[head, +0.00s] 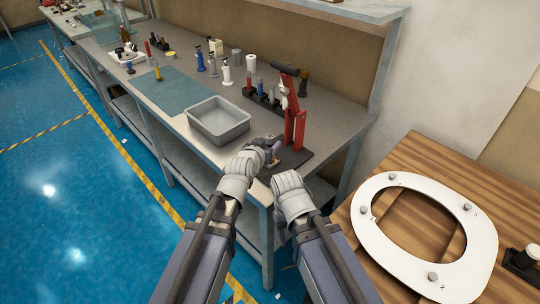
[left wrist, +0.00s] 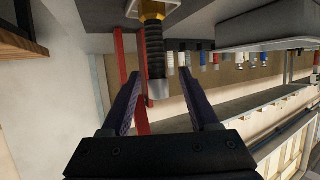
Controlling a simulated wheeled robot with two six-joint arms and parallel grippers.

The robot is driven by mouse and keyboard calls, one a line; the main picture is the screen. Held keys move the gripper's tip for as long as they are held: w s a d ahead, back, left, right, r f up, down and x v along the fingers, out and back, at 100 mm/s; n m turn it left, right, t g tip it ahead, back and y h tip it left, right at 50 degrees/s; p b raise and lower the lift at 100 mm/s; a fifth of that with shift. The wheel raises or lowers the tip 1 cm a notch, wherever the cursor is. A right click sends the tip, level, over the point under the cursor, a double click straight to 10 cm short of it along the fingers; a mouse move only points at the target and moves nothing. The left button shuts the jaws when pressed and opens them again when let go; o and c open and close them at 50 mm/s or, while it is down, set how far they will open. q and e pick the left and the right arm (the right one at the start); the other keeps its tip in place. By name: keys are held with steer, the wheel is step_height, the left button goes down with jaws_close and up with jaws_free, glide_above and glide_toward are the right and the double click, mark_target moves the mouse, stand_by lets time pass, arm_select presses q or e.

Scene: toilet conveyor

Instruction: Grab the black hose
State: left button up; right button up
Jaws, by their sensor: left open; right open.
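The black hose (left wrist: 155,50) is a short ribbed black piece below a gold fitting (left wrist: 152,10) in the left wrist view. My left gripper (left wrist: 158,76) is open, with one finger on each side of the hose. Gaps show between the hose and both fingers. In the head view my left gripper (head: 268,148) is over the bench near the foot of a red stand (head: 295,126); I cannot make out the hose clearly there. The wrist of my right gripper (head: 291,183) is lower, by the bench's front corner, and its fingers are hidden from view.
A grey bin (head: 219,137) stands on the bench just left of my left gripper. Several bottles stand behind it. A white toilet seat (head: 481,245) lies on a wooden table at the right. Blue floor (head: 80,200) is free at the left.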

arm_select(q)
steer(key=shift+w+d+f+b, duration=0.15)
steer(key=shift+w+f+b, duration=0.1)
steer(key=shift+b, duration=0.05)
steer(key=b+x, duration=0.1)
steer(key=x, duration=0.1)
steer(key=b+x, duration=0.1)
steer(key=x, duration=0.1)
steer(key=shift+w+d+f, duration=0.1)
steer(key=shift+w+f, duration=0.05)
steer(key=shift+f, duration=0.2)
steer(key=shift+r, duration=0.1)
jaws_close()
